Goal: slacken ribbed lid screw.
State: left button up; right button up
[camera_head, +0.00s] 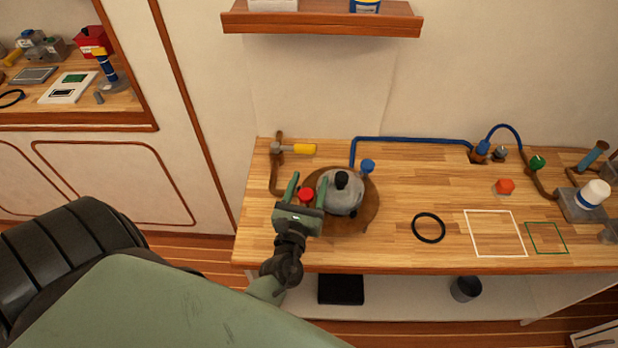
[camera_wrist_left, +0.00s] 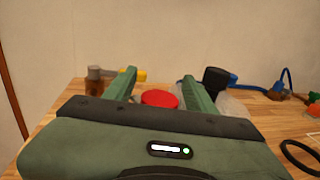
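A grey round pot-like housing with a lid (camera_head: 344,193) and a black knob (camera_head: 342,179) on top sits on a round brown wooden base (camera_head: 368,213) on the workbench. A red round knob (camera_head: 306,194) is at its left side. My left gripper (camera_head: 306,187) is open, with its two green fingers on either side of the red knob. In the left wrist view the red knob (camera_wrist_left: 160,98) shows between the spread fingers; I cannot tell whether they touch it. Part of the housing is hidden behind the right finger. My right gripper is not in view.
A blue pipe (camera_head: 410,139) with a blue knob (camera_head: 368,166) runs along the back. A black ring (camera_head: 428,227) lies right of the base, near the white outlined square (camera_head: 495,233). A shelf (camera_head: 320,20) hangs above.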

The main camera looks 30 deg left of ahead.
aim_at(304, 200)
pick_arm(q)
jog(key=shift+s+d+f, duration=0.15)
jog(key=shift+s, duration=0.2)
jog(key=b+v, duration=0.2)
jog(key=v, duration=0.5)
dwell(0.4)
